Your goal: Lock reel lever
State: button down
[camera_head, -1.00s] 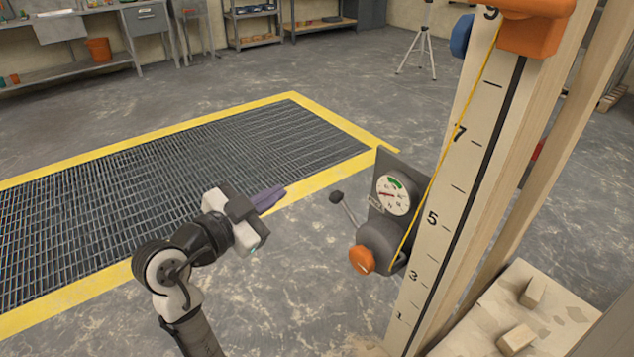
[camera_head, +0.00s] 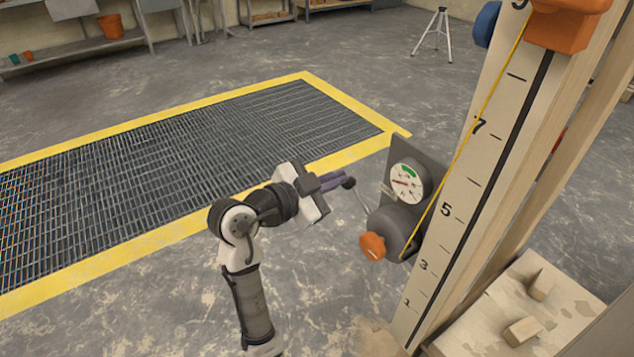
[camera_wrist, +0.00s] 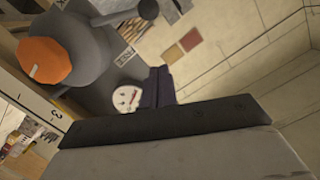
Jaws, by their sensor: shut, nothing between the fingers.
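The reel (camera_head: 397,228) is a dark grey drum with an orange knob (camera_head: 372,246), fixed on a dark plate on the numbered post. Its lever (camera_head: 361,199) is a thin rod ending in a black ball (camera_head: 348,183), leaning up and left. My gripper (camera_head: 343,178) is shut with nothing in it. Its purple fingertips are at the ball in the head view; I cannot tell whether they touch it. In the wrist view the fingers (camera_wrist: 158,86) show below the lever's black ball (camera_wrist: 148,9), with a visible gap in that picture. The reel (camera_wrist: 75,45) and knob (camera_wrist: 43,61) are at the left.
A round dial (camera_head: 408,182) with a green band sits above the reel, and a yellow line (camera_head: 463,143) runs up the numbered post (camera_head: 447,217). Wooden blocks (camera_head: 523,330) lie at the lower right. The floor left of the reel is clear beside the yellow-edged grating (camera_head: 200,165).

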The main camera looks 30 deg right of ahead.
jog(key=shift+w+d+f+p, duration=0.2)
jog(key=shift+w+d+f, duration=0.45)
jog(key=shift+d+f, duration=0.3)
jog(key=shift+w+d+f+p, duration=0.2)
jog(key=shift+w+d+f, duration=0.5)
jog(key=shift+f, duration=0.35)
